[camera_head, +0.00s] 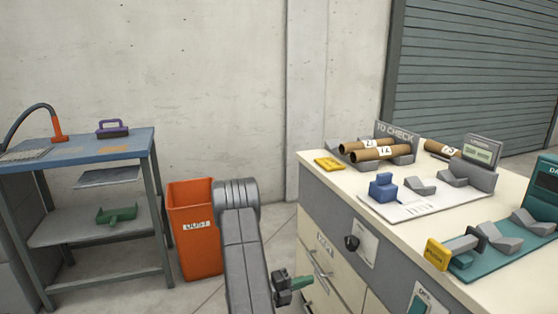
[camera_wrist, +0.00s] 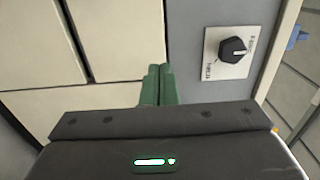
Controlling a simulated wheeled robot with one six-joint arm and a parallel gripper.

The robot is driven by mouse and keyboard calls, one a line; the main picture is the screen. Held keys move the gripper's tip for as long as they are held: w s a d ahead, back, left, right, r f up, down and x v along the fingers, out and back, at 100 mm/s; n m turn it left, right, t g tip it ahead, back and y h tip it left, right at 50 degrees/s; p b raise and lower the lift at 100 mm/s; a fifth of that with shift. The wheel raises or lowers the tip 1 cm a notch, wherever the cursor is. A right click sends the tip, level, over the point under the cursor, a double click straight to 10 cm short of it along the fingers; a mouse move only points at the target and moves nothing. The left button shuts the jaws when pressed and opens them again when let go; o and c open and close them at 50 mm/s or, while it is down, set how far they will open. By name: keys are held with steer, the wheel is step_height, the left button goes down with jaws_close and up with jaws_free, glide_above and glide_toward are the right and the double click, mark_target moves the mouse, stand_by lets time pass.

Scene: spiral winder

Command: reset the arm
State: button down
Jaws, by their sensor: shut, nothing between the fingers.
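My gripper (camera_head: 303,282) has green fingers and is low in front of the cabinet's drawers in the head view. In the wrist view the green fingers (camera_wrist: 156,84) are pressed together with nothing between them. My grey arm rises from the bottom of the head view and bends over near the orange bin. The gripper's tips point toward the drawer fronts (camera_wrist: 115,45); I cannot tell whether they touch.
A black knob (camera_head: 352,243) is on the cabinet side. The worktop holds cardboard tubes (camera_head: 380,153), a blue block (camera_head: 383,188) and a teal device (camera_head: 500,250). An orange bin (camera_head: 194,240) and a blue-topped table (camera_head: 75,148) stand left. Floor shows between bin and cabinet.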

mark_target(349, 268)
steer(key=b+x, duration=0.2)
steer(key=x, duration=1)
steer(key=shift+w+d, duration=0.1)
steer(key=shift+d, duration=0.2)
